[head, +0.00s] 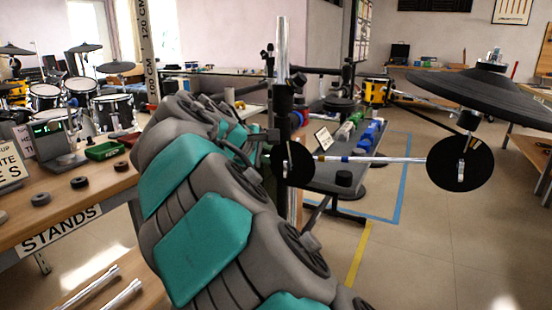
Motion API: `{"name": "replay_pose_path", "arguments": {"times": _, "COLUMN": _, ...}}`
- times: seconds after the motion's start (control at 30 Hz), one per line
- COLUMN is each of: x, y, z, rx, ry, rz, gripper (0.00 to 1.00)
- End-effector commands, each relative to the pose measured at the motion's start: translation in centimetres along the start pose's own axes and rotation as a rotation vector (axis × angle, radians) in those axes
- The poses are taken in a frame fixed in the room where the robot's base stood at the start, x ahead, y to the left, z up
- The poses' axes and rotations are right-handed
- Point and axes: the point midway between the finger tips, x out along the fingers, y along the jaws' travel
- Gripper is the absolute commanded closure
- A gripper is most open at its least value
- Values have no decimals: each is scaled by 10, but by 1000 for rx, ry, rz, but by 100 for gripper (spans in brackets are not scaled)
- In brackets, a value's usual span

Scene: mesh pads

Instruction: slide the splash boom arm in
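The splash boom arm (385,160) is a silver rod with blue and yellow bands near its left end. It lies nearly level in the head view, between a black disc-shaped clamp (297,165) on the upright stand (283,50) and a larger black disc (460,163) at its right. A dark cymbal (485,95) sits above the right disc, tilted. My teal and grey arm fills the middle, and its far part reaches toward the stand's clamp. The gripper's fingers cannot be made out behind my arm links, so I cannot tell what they touch. How deep the rod sits in the clamp is unclear.
A wooden table (85,198) at left holds black discs, a green tray (106,150) and signs. A grey bench (375,172) with coloured items stands behind the boom. Drum kits are at back left. Open floor (430,250) lies at lower right, with blue and yellow tape.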

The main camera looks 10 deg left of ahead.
Motion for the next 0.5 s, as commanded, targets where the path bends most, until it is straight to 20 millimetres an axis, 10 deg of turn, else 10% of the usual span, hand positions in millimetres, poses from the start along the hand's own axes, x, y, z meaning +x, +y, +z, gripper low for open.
{"name": "replay_pose_path", "arguments": {"times": 0.5, "x": 0, "y": 0, "z": 0, "rx": 0, "ry": 0, "rz": -1, "gripper": 100}}
